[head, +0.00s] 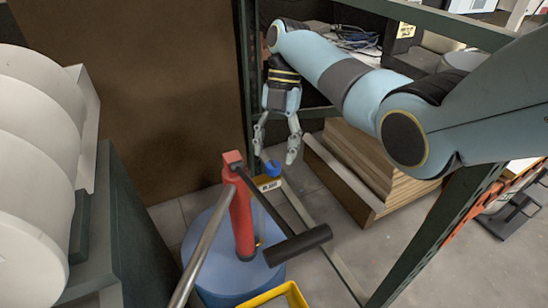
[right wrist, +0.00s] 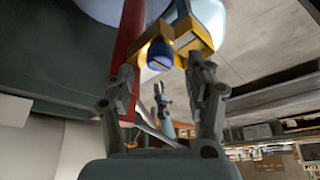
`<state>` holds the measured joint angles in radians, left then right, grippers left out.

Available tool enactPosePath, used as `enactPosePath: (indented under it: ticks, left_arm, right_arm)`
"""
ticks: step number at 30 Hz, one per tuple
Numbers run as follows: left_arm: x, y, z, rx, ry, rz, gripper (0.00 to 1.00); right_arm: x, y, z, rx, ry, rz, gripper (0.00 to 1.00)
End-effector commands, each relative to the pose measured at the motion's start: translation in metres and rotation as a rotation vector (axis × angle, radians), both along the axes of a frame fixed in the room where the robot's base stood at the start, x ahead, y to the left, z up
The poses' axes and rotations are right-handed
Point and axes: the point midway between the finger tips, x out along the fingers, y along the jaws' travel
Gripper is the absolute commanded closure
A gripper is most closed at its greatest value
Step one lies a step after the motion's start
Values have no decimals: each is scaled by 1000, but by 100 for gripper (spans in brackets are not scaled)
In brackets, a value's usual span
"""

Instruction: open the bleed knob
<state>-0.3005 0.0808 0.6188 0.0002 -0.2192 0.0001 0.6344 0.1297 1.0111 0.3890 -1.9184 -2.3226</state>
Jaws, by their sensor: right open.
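The blue bleed knob (head: 273,168) sits low beside the red pump cylinder (head: 241,215), at a yellow-edged label plate (head: 268,184) that seems to read "BLEED". In the right wrist view the knob (right wrist: 160,54) is a dark blue round cap with a slot-like mark, next to yellow parts (right wrist: 198,42). My right gripper (head: 275,155) points down with its fingers spread just above the knob. In the wrist view the knob is between and beyond the fingertips (right wrist: 163,68); I see no contact. A small gripper-like shape (right wrist: 162,100) behind may be my left gripper; its jaws are unclear.
The pump stands on a blue round base (head: 215,285). A black-gripped lever (head: 298,245) sticks out near the knob. A green rack post (head: 430,235) and stacked boards (head: 350,160) are on the right. White round containers (head: 35,150) stand on the left.

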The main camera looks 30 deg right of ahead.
Motion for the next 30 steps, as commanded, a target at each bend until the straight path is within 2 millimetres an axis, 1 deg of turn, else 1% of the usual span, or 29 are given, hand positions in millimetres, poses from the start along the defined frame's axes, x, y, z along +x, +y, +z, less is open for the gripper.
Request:
enactPosePath:
  ticks: [1,3,6,9,12,26,30]
  left_arm:
    - [0,0,0,0,0,0,60]
    - [1,0,0,0,-1,0,60]
    - [1,-1,0,-1,-1,0,60]
    - [1,-1,0,-1,-1,0,60]
    - [1,-1,0,-1,-1,0,60]
    - [1,-1,0,-1,-1,0,60]
    - [7,-1,0,-1,-9,-1,60]
  right_arm:
    - [4,-3,10,-1,-3,-1,45]
    - [6,-6,21,-1,-2,1,45]
    - [10,-10,33,-1,-1,0,45]
    - [12,-12,40,0,-1,1,45]
    - [12,-13,43,0,0,1,45]
    - [12,-13,42,0,1,1,45]
    - [12,-13,42,0,1,1,45]
